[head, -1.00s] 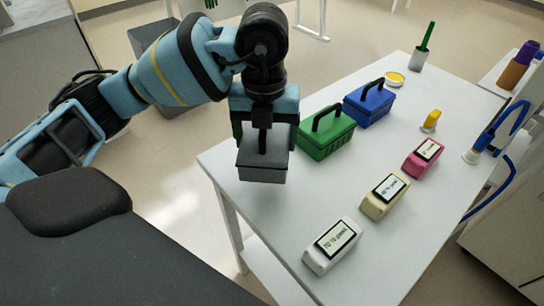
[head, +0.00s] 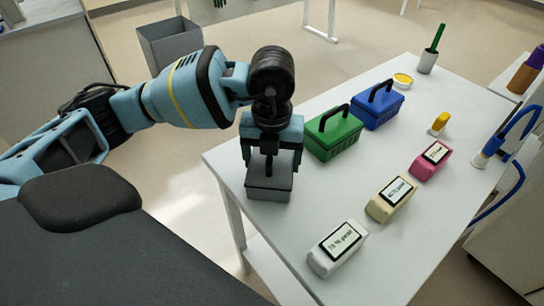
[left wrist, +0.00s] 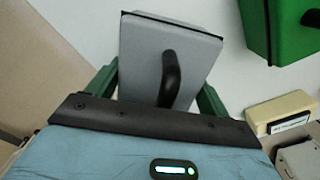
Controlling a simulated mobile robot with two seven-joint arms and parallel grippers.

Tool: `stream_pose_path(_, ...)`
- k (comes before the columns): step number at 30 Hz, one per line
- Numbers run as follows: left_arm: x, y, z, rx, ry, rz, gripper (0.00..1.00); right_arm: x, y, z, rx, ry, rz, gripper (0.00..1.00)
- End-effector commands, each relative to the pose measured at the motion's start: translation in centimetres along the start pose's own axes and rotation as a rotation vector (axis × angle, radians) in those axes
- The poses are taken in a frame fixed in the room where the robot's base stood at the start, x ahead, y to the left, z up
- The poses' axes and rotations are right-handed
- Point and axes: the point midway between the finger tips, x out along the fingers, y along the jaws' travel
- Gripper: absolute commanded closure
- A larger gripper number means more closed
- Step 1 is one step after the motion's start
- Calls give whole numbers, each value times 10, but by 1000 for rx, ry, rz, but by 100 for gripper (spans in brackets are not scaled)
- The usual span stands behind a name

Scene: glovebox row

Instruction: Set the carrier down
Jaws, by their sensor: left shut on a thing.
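The grey carrier (head: 268,188) hangs from my left gripper (head: 270,160), which is shut on its dark handle. It is at the table's left edge, in front of the green carrier. I cannot tell whether its base touches the table top. In the left wrist view the grey carrier (left wrist: 145,50) shows from above, with its black handle (left wrist: 171,78) between my left gripper's green fingers (left wrist: 158,90). A green carrier (head: 333,138) and a blue carrier (head: 378,108) stand behind it on the white table (head: 300,215). My right gripper is not in view.
White (head: 337,248), cream (head: 391,199) and pink (head: 430,161) labelled boxes stand in a row along the table. A yellow item (head: 439,123), a yellow-topped dish (head: 402,81) and a cup with a green stick (head: 427,62) are farther back. The table's middle is clear.

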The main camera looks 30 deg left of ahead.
Motion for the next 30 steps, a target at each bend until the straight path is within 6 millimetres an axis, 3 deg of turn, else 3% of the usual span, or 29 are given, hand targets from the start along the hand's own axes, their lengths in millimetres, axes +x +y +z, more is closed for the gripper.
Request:
stream_pose_path(2, 2, 0, 0, 0, 0, -1, 56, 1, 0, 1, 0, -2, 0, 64)
stream_pose_path(3, 3, 0, 0, 0, 1, 0, 19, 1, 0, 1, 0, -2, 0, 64)
stream_pose_path(7, 2, 0, 0, 0, 0, 0, 2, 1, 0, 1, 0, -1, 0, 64)
stream_pose_path(14, 2, 0, 0, 0, 0, 0, 0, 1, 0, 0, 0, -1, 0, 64)
stream_pose_path(19, -9, 0, 0, 0, -2, 0, 0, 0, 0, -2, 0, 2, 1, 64)
stream_pose_path(30, -79, -1, 0, 0, -3, -3, 0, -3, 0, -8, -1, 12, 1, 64)
